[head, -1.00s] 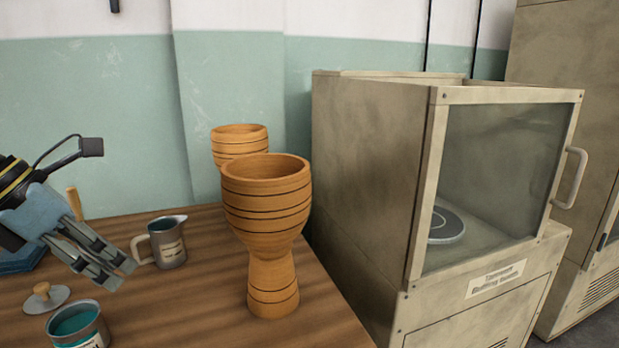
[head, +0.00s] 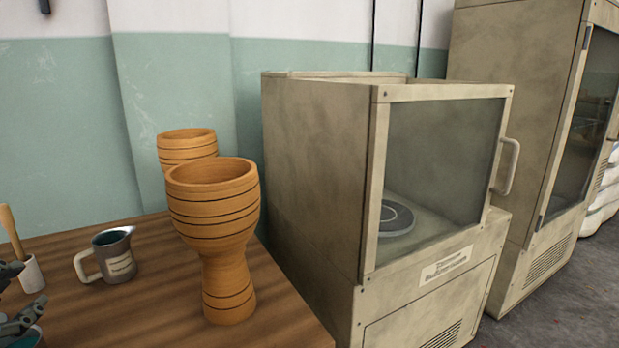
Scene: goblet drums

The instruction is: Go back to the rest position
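My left gripper (head: 24,293) shows only in part at the left edge of the head view. Its two dark fingers are apart with nothing between them, above a tin at the bottom left corner. Its palm and arm are out of frame. My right gripper is not in view. Two wooden goblet drum bodies stand upright on the table: the near one (head: 226,235) whole in view, the far one (head: 187,142) partly hidden behind it. Neither is touched by a gripper.
A metal jug (head: 117,255) and a white holder (head: 32,274) with a wooden handle in it stand on the wooden table (head: 130,318). A booth with a glass front (head: 440,150) and a turntable inside (head: 396,218) stands right of the table. A tall cabinet (head: 505,90) stands beyond.

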